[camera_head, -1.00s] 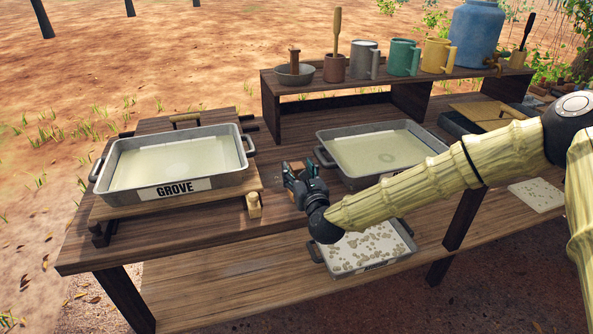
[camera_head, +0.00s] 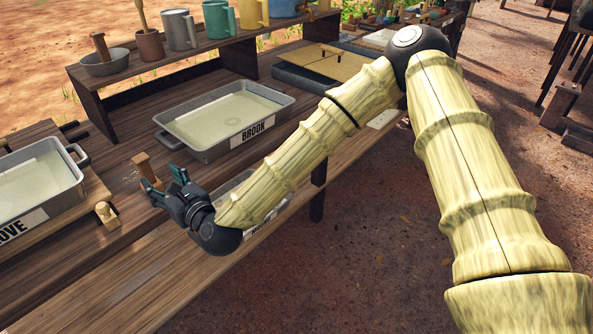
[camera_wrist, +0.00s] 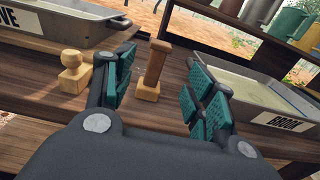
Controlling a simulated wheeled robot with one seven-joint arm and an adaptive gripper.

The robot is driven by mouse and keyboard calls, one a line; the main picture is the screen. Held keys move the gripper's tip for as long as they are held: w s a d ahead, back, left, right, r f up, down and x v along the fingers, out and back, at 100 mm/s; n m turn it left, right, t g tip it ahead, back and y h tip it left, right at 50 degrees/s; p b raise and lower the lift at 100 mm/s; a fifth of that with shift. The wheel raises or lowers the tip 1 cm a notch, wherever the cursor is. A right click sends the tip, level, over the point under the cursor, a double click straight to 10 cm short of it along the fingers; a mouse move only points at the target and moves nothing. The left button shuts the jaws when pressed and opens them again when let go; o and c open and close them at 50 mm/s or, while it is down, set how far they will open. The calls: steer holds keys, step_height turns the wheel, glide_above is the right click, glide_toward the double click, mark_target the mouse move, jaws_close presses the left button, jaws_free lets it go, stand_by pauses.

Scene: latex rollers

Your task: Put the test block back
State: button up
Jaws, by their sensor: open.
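A small wooden block with an upright post (camera_head: 147,170), which looks like the test block, stands on the bench between the GROVE tray (camera_head: 77,178) and the BROOK tray (camera_head: 165,137). It also shows in the wrist view (camera_wrist: 153,72), upright, between and beyond my fingertips. My gripper (camera_head: 165,187) is open and empty, just in front of this block; both teal-padded fingers show in the wrist view (camera_wrist: 160,88). They appear apart from the block. A similar wooden piece stands in a metal bowl (camera_head: 104,64) on the raised shelf.
A light wooden knob (camera_wrist: 73,72) stands at the corner of the GROVE tray's board, close to my left finger. Mugs (camera_head: 179,30) line the shelf (camera_head: 160,77). Another tray (camera_head: 262,232) sits low under my arm.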

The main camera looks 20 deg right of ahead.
steer(key=s+d+f+n+g+h, duration=0.1)
steer(key=s+d+f+n+g, duration=0.3)
steer(key=f, duration=0.6)
steer(key=s+d+f+n+g+h, duration=0.1)
steer(key=s+d+f+n, duration=0.4)
steer(key=f, duration=0.4)
steer(key=s+d+f+n+g+h, duration=0.25)
steer(key=s+f+n, duration=0.35)
steer(key=f, duration=0.4)
steer(key=s+d+f+n+g+h, duration=0.1)
steer(key=s+d+f+n+g, duration=0.1)
steer(key=s+d, duration=0.5)
steer(key=s+d+f+n+g+h, duration=0.2)
steer(key=s+d+f+n, duration=0.3)
steer(key=d, duration=0.6)
steer(key=s+d+f+n+g+h, duration=0.2)
steer(key=s+d+n, duration=0.4)
steer(key=s, duration=0.5)
step_height(320, 180, down, 2)
steer(key=d+g, duration=0.1)
steer(key=d, duration=0.1)
steer(key=shift+s+d+n, duration=0.15)
steer(key=shift+d+n, duration=0.25)
steer(key=shift+f+h, duration=0.1)
steer(key=shift+h, duration=0.15)
